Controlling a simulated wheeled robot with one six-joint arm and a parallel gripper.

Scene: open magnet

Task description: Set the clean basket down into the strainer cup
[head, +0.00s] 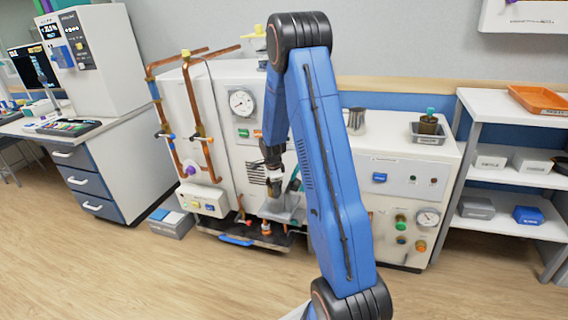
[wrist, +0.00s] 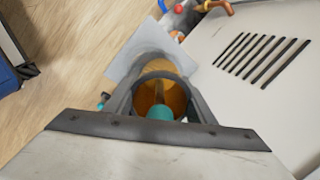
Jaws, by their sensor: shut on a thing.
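My gripper (head: 273,178) is low in front of the white machine, partly behind my blue arm in the head view. In the wrist view my gripper (wrist: 160,88) is shut on the basket (wrist: 160,113), whose teal knob shows between the fingers. An amber round shape with a dark inside surrounds the knob; I cannot tell where basket ends and strainer cup begins. A grey plate (wrist: 135,55) lies beyond the fingers. The basket's lower part is hidden, so I cannot tell whether it touches the cup.
The white machine (head: 228,120) carries copper pipes and a gauge. A brown piece with a green knob (head: 428,122) stands in a metal tray on the right cabinet. A metal jug (head: 356,120) is beside it. Shelves with bins stand far right. The front floor is clear.

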